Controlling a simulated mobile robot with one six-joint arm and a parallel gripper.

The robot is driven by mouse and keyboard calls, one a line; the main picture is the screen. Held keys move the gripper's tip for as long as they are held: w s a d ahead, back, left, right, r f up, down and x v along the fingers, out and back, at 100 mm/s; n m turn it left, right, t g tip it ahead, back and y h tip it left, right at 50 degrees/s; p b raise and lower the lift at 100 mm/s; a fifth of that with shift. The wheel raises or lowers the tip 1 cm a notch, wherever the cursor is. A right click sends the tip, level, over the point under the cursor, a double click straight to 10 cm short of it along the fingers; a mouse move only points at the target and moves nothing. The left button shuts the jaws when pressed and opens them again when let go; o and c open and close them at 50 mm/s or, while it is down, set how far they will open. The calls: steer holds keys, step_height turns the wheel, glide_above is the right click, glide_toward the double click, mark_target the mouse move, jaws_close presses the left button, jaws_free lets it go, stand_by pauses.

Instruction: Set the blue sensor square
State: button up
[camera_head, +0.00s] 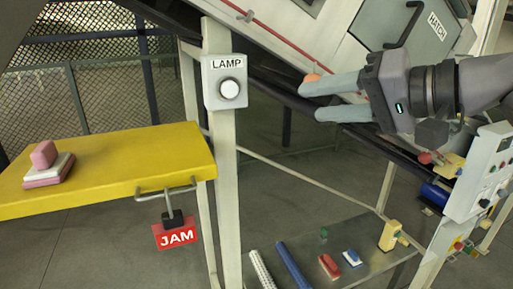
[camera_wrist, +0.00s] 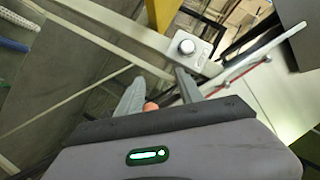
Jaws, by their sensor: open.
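A small blue and white block (camera_head: 350,258) sits on the low grey plate (camera_head: 300,250); I cannot tell whether it is the blue sensor or how square it stands. Another blue part, a cylinder (camera_head: 437,194), lies further right under the machine. My gripper (camera_head: 311,101) is open and empty, high above the plate, pointing left towards the LAMP box. Its fingers also show in the wrist view (camera_wrist: 158,88). An orange rounded knob (camera_head: 312,77) shows by the upper finger; it also appears between the fingers in the wrist view (camera_wrist: 151,107). I cannot tell if they touch.
The LAMP box (camera_head: 225,82) is on a pale post left of my gripper. A yellow table (camera_head: 120,165) bears stacked pink and white blocks (camera_head: 48,164). A red JAM tag (camera_head: 176,235) hangs below it. Red (camera_head: 329,267) and yellow (camera_head: 390,236) parts are near the blue block. A control box (camera_head: 482,172) stands right.

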step_height(320, 180, down, 8)
steer(key=s+a+g+h+b, duration=0.1)
steer(key=a+b, duration=0.1)
steer(key=shift+s+a+r+m, duration=0.25)
steer(key=shift+s+a+m, duration=0.05)
steer(key=shift+s+m, duration=0.1)
